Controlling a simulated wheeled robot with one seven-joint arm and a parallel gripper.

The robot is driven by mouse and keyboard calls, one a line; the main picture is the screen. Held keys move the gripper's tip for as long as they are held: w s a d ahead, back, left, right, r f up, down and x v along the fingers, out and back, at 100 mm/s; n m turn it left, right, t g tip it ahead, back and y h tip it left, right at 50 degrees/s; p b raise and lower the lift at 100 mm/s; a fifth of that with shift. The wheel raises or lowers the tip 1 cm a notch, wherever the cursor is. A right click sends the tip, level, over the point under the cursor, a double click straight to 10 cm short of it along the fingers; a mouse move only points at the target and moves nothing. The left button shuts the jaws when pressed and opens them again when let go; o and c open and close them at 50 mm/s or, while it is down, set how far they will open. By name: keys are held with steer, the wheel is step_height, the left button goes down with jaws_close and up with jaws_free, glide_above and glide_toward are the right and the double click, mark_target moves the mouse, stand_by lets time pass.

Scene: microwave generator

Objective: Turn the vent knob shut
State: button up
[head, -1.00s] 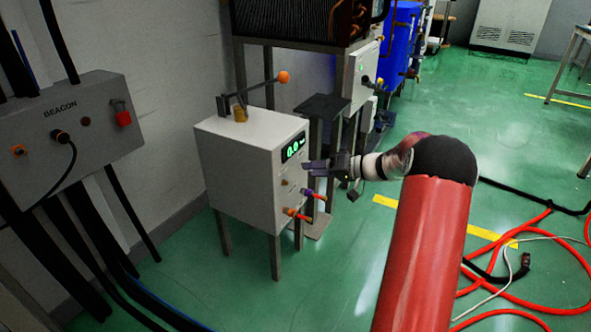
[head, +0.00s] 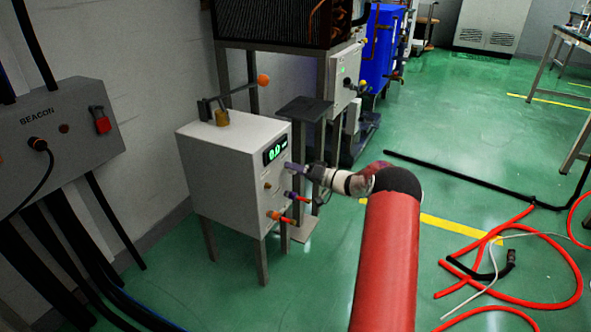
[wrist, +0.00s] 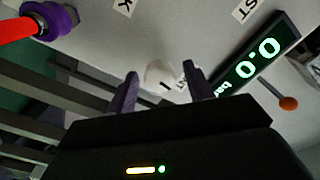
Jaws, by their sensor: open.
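In the wrist view, a round white knob (wrist: 160,77) with a short dark mark sits on the front of the pale cabinet (head: 222,165). My gripper (wrist: 161,85) is open, with its two purple fingers apart and the knob between them. I cannot tell whether either finger touches it. A label beside the knob is partly covered by the right finger. In the head view, my gripper (head: 292,168) is at the cabinet front, just below the lit display (head: 275,150), and the knob is hidden. The display, reading 0.0, also shows in the wrist view (wrist: 256,58).
A lever with an orange ball (head: 263,79) stands on top. A red hose (head: 480,285) lies on the floor to the right.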

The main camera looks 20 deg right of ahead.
steer(key=shift+w, duration=0.1)
steer(key=c, duration=1)
steer(key=shift+f, duration=0.1)
steer(key=m+b, duration=0.2)
steer(key=shift+f+m, duration=0.1)
steer(key=shift+m, duration=0.3)
steer(key=m+b, duration=0.1)
steer(key=m, duration=0.3)
steer(key=shift+m+b, duration=0.3)
steer(key=m, duration=0.4)
steer(key=shift+p, duration=0.35)
steer(key=shift+m+p, duration=0.65)
steer(key=shift+m, duration=1.55)
